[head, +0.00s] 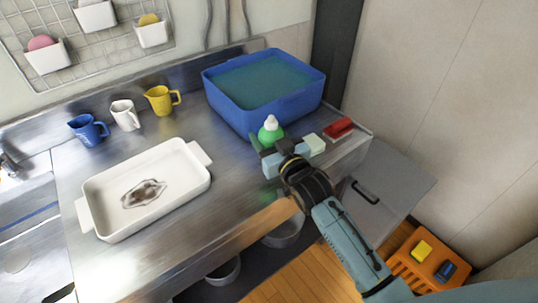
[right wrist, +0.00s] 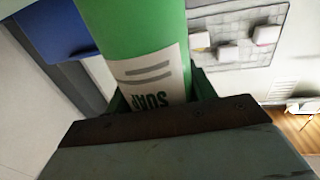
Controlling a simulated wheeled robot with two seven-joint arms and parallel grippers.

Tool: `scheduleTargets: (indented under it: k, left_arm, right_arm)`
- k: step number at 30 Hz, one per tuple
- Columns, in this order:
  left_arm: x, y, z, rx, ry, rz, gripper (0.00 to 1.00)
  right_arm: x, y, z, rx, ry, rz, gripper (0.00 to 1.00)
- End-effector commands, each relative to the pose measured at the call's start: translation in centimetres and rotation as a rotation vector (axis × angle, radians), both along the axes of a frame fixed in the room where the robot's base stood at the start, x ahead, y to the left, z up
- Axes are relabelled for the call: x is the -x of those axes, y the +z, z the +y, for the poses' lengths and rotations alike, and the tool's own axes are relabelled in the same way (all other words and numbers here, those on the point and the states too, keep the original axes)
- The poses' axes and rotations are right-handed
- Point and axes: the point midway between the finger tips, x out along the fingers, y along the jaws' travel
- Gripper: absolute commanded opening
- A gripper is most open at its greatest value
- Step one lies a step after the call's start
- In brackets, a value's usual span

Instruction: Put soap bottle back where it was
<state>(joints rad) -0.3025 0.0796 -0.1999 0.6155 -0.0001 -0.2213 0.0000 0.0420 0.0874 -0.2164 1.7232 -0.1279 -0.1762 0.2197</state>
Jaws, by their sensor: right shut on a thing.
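A green soap bottle (head: 270,131) with a white top stands upright at the front right of the metal counter, just in front of the blue basin. My right gripper (head: 268,148) is shut on it from the front. In the right wrist view the green bottle (right wrist: 150,50), with a white label reading SOAP, fills the space between the fingers of the gripper (right wrist: 160,95). The bottle's lower part is hidden behind the gripper in the head view, so I cannot tell whether it touches the counter. My left gripper is not in view.
A blue basin (head: 290,105) of water is behind the bottle. A pale green sponge (head: 314,143) and a red block (head: 338,128) lie to its right. A white dish (head: 195,190) with a brown stain is at left, with several mugs behind. An orange stool (head: 410,268) stands below right.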

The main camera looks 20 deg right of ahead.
Motion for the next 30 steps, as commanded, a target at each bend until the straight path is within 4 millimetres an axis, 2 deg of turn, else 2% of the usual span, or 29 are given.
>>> scheduleTargets:
  k: [4,12,23,24,28,30]
  left_arm:
    - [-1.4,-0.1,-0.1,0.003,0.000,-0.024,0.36]
    - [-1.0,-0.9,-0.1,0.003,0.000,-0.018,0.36]
    - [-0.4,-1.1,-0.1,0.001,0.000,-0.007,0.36]
    - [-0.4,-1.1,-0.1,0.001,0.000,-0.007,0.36]
    - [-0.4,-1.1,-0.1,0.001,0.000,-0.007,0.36]
    - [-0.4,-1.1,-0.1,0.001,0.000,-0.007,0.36]
  right_arm:
    - [0.0,-1.0,0.0,-0.002,0.000,-0.004,0.23]
    - [0.0,-4.4,0.0,-0.002,-0.001,-0.003,0.23]
    - [0.0,-4.7,0.0,-0.001,-0.001,-0.005,0.23]
    - [0.0,-4.9,0.0,0.000,-0.001,-0.002,0.57]
    - [0.0,-4.8,0.0,0.000,-0.001,-0.002,0.74]
    - [0.0,-4.8,0.0,0.000,-0.001,-0.002,0.77]
